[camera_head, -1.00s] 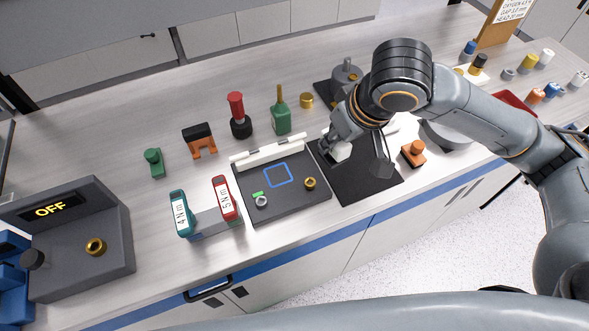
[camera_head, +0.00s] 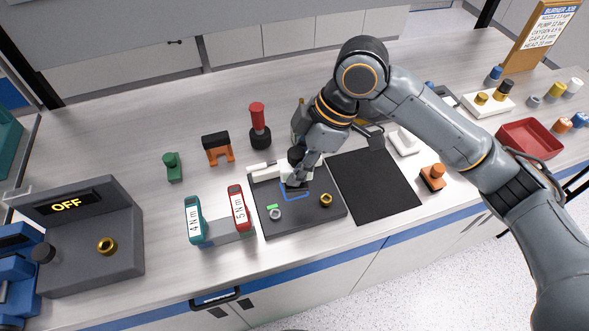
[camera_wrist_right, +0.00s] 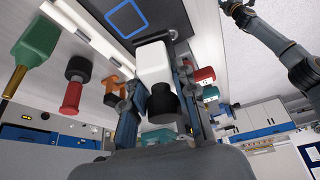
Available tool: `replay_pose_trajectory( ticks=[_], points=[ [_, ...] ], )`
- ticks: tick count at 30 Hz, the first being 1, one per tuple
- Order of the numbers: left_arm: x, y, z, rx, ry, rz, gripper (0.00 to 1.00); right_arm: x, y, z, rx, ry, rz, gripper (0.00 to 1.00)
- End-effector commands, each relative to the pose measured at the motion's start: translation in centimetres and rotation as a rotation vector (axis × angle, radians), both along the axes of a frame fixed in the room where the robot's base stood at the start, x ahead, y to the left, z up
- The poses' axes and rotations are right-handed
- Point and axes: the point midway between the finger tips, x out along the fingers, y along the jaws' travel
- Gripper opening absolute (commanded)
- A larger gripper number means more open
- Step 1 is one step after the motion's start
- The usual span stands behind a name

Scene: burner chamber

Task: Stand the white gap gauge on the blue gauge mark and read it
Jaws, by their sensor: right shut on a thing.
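My right gripper (camera_head: 297,181) is shut on the white gap gauge (camera_wrist_right: 153,62), a white block with a black knob (camera_wrist_right: 162,103), in the wrist view. In the head view the gripper hides most of the gauge. It is over the back part of the blue gauge mark (camera_head: 297,197), a square outline on a dark plate (camera_head: 306,217). The mark also shows beyond the gauge in the wrist view (camera_wrist_right: 127,18). I cannot tell whether the gauge touches the plate. My left gripper (camera_wrist_right: 238,10) appears small at the wrist view's top edge; its jaws are unclear.
A white bar (camera_head: 263,170) lines the plate's back edge. A grey ring (camera_head: 275,214) and a brass ring (camera_head: 326,200) are on the plate. Two torque wrenches, teal (camera_head: 194,221) and red (camera_head: 239,209), stand left. The black mat (camera_head: 374,186) at right is bare.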

Motion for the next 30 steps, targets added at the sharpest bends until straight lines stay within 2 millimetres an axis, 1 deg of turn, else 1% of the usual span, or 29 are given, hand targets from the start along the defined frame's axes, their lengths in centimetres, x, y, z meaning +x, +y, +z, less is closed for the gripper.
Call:
replay_pose_trajectory(
  ticks=[1,3,6,9,14,18,21,30],
  points=[
    [0.2,0.0,0.4,0.0,-0.003,0.0,0.4,0.7,0.1,-1.1,-0.002,0.009,-0.003,0.0],
    [0.3,0.1,0.6,0.001,-0.005,0.0,0.4,1.7,0.2,-2.4,-0.002,0.006,-0.003,0.0],
    [0.3,0.2,0.9,0.002,-0.005,-0.001,0.4,2.9,0.3,-3.8,-0.002,0.005,-0.001,0.0],
    [0.3,0.2,1.0,0.002,-0.005,-0.001,0.4,3.6,0.4,-4.6,0.0,0.003,0.0,0.0],
    [0.2,0.2,1.1,0.003,-0.003,-0.001,0.4,4.2,0.5,-5.4,0.0,0.003,0.0,0.0],
    [0.0,0.2,2.1,0.003,0.0,0.0,0.4,4.2,0.4,-7.2,-0.003,0.005,0.0,0.0],
    [0.0,0.2,2.5,0.003,0.0,0.0,0.4,4.3,0.4,-8.4,-0.001,0.002,-0.001,0.0],
    [-0.1,0.2,2.3,0.004,0.002,0.0,0.4,4.3,0.4,-8.8,-0.001,0.001,0.0,0.0]
  ],
)
